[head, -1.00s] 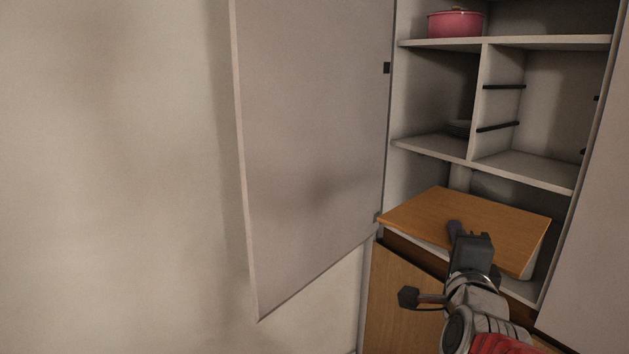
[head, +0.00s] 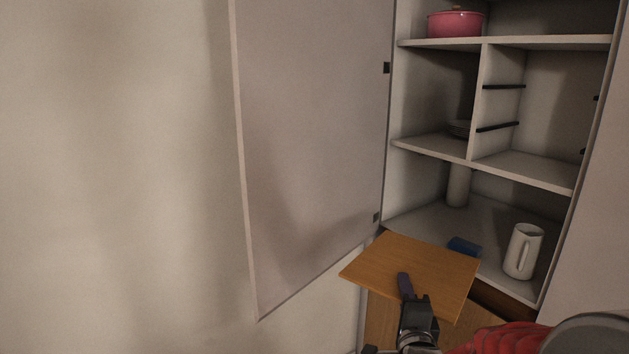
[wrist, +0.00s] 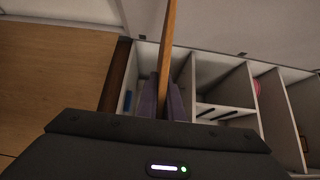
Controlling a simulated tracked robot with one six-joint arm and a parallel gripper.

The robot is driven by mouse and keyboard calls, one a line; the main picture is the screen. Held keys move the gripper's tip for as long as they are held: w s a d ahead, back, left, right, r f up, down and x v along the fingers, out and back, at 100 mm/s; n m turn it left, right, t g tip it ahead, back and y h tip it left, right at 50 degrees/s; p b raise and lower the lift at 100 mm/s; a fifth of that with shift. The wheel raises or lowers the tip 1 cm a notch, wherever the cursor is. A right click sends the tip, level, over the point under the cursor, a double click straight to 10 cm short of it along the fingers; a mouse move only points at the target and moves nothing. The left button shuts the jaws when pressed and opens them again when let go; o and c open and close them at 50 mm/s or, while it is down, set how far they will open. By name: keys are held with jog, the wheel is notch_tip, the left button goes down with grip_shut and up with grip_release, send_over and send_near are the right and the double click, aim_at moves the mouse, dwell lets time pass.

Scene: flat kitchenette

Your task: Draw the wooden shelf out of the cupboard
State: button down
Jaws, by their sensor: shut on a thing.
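The wooden shelf (head: 430,262) is a flat orange-brown board, held in front of the open cupboard (head: 505,168) and low, near the cupboard's bottom compartment. In the head view my gripper (head: 405,288) is at the board's near side, with one dark finger on its upper face. In the wrist view the board (wrist: 169,50) shows edge-on between the two purple-grey fingers (wrist: 163,100), which are shut on it. The lower finger is hidden under the board in the head view. Most of the board is outside the cupboard; its far corner overlaps the cupboard's front edge in the picture.
A white pitcher (head: 523,251), a blue item (head: 464,246) and a pale cylinder (head: 458,185) stand in the bottom compartment. The open door (head: 312,150) stands left of the board.

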jog(key=w+a+f+y, duration=0.1)
jog(key=w+a+f, duration=0.1)
jog(key=f, duration=0.3)
jog(key=w+a+f+n, duration=0.1)
jog(key=w+a+f, duration=0.1)
jog(key=f, duration=0.4)
jog(key=shift+w+y, duration=0.15)
jog(key=shift+y, duration=0.25)
